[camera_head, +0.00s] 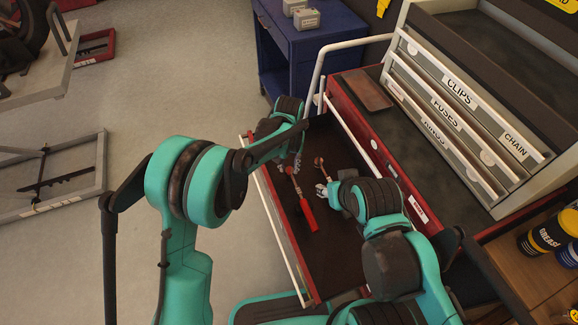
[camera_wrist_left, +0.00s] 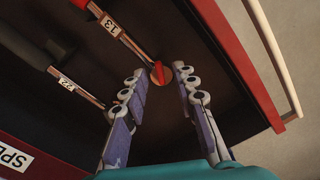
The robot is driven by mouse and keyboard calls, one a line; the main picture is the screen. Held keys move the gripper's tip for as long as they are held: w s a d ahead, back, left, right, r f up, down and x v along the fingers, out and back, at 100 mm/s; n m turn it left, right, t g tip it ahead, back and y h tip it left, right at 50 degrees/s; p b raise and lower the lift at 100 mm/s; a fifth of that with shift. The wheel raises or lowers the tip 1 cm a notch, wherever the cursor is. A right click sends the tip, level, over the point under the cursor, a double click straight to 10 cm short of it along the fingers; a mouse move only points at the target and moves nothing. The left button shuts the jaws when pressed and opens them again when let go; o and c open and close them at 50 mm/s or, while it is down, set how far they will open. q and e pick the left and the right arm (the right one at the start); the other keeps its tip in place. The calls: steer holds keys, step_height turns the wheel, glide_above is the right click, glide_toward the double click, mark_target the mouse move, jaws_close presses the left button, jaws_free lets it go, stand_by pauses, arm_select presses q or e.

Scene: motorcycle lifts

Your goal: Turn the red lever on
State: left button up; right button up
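A small red lever (camera_wrist_left: 160,74) sits on the round head of a metal tool labelled 13 in the left wrist view. The tool's red handle (camera_head: 308,214) shows in the head view, lying in the open drawer. My left gripper (camera_head: 290,163) points down into the drawer over the tool's head. In the left wrist view its two fingers are apart, with the red lever showing between and beyond their tips; I see no contact. My right gripper (camera_head: 322,192) is low in the drawer beside the tools, too small to tell its state.
A second tool (camera_head: 318,162), labelled 22 in the wrist view, lies alongside, partly hidden. The red drawer front (camera_head: 275,215) with its white handle bar borders the left side. The cabinet (camera_head: 440,150) with labelled small drawers stands right, a blue cabinet (camera_head: 305,45) behind.

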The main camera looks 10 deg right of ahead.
mark_target(289, 170)
arm_select(q)
step_height(289, 170, up, 11)
steer(key=shift+r, duration=0.2)
stand_by(0.4)
steer(key=s+a+r+n+t, duration=0.15)
steer(key=s+a+r, duration=0.25)
steer(key=a, duration=0.4)
steer(key=s+a+r+t, duration=0.2)
steer(key=s+a+r, duration=0.15)
steer(key=a, duration=0.45)
steer(key=s+a+f+n+t, duration=0.2)
steer(key=s+a+f+t, duration=0.1)
steer(key=s+a, duration=0.9)
steer(key=shift+t, duration=0.35)
